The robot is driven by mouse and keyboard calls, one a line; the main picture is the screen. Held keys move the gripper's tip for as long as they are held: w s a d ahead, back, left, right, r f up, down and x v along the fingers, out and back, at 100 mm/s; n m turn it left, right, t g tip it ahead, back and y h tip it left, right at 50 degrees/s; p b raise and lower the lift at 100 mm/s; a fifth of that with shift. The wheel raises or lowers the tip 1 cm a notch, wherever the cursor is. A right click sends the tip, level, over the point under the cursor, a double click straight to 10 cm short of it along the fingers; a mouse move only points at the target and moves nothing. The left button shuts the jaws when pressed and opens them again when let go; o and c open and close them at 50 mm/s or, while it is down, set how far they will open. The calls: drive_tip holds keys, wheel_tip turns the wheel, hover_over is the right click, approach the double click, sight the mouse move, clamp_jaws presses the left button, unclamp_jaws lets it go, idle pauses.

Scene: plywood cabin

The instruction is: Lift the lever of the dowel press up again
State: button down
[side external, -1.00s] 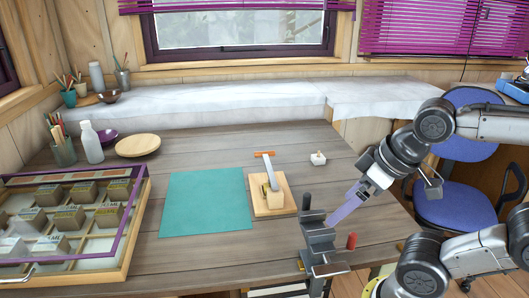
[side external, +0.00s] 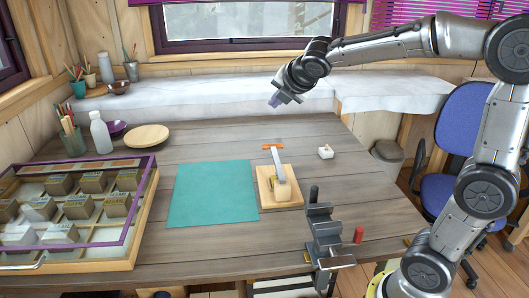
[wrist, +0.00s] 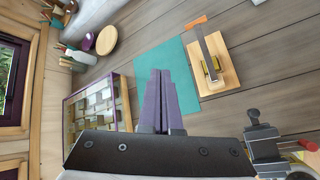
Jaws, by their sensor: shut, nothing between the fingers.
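The dowel press has a light wooden base (side external: 266,199) and a grey lever (side external: 277,165) with an orange crossbar handle (side external: 272,147). The handle reaches past the base's far edge; its exact height above the table is hard to judge. In the wrist view the press base (wrist: 222,88) and orange handle (wrist: 196,22) lie right of my fingers. My gripper (side external: 274,101), with purple fingers, is high and apart from the press, at the picture's upper middle. Its fingers are together and empty in the wrist view (wrist: 161,76).
A teal mat (side external: 212,193) lies left of the press. A grey metal fixture (side external: 325,232) with a red handle (side external: 359,235) stands at the front edge. A small white block (side external: 326,152) sits right of the lever. A glazed case (side external: 80,215) stands at left.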

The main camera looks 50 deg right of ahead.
drive_tip(key=w+d+f+n, duration=0.3)
drive_tip(key=w+d+f, duration=0.15)
drive_tip(key=w, duration=0.25)
drive_tip(key=n+g, duration=0.3)
drive_tip(key=g, duration=0.1)
hover_over(265, 168)
drive_tip(key=s+a, duration=0.4)
drive_tip(key=a, duration=0.1)
wheel_tip(265, 168, down, 21)
drive_tip(key=x, duration=1)
drive_tip(key=shift+s+d, duration=0.15)
drive_tip(key=shift+d, duration=0.2)
drive_tip(key=shift+w+d+r, duration=0.1)
drive_tip(key=shift+r, duration=0.3)
drive_tip(key=shift+w+d+r, duration=0.1)
drive_tip(key=shift+r, duration=0.35)
drive_tip(key=shift+w+d+r, duration=0.25)
drive_tip(key=shift+r, duration=0.3)
drive_tip(key=shift+w+d+r, duration=0.25)
drive_tip(key=shift+r, duration=0.3)
drive_tip(key=shift+r, duration=0.1)
